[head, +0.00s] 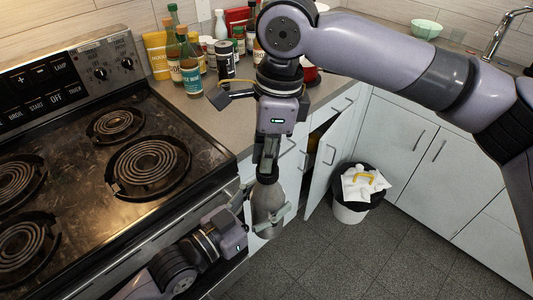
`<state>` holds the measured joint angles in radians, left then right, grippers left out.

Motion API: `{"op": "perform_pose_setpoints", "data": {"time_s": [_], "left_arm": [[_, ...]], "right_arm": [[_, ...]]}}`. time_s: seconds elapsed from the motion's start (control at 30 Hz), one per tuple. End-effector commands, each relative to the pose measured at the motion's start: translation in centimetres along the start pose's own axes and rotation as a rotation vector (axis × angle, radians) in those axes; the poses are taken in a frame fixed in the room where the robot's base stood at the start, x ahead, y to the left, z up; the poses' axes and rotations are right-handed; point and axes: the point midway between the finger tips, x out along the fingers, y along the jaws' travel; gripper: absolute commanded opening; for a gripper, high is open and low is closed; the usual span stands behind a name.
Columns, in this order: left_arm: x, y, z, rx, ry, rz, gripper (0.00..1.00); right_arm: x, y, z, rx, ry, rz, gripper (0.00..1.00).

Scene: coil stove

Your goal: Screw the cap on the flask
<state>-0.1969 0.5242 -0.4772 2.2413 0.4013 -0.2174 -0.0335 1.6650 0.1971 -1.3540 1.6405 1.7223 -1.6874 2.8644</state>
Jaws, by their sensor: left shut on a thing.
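The flask (268,203) is a grey, rounded bottle, held upright in front of the stove's front right corner. A dark cap (267,173) sits at the top of the flask. My right gripper (267,160) points straight down from above, its fingertips at the cap. Its fingers look close together, but I cannot tell whether they grip the cap. The threads are hidden.
The coil stove (190,100) fills the left side. Bottles and jars (190,70) crowd the counter behind. A cabinet door (322,170) stands open beside a white bin (350,212) with a black liner. Floor (370,255) is clear at the lower right.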

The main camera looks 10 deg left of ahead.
Motion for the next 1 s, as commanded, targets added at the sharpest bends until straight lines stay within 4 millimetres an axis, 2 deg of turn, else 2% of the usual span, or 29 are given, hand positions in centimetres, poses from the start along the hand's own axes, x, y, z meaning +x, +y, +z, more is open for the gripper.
{"op": "perform_pose_setpoints", "data": {"time_s": [0.27,0.6,1.0], "left_arm": [[0.0,0.1,-0.2,0.001,0.006,0.001,0.0],[0.0,0.0,-0.3,0.001,0.007,0.001,0.0],[0.0,0.0,-0.3,0.001,0.007,0.001,0.0]], "right_arm": [[-0.1,0.0,0.0,-0.002,-0.001,-0.001,0.27],[-0.2,0.0,0.1,-0.002,0.0,-0.001,0.28],[-4.4,0.0,0.6,-0.003,0.0,0.0,0.28]]}}
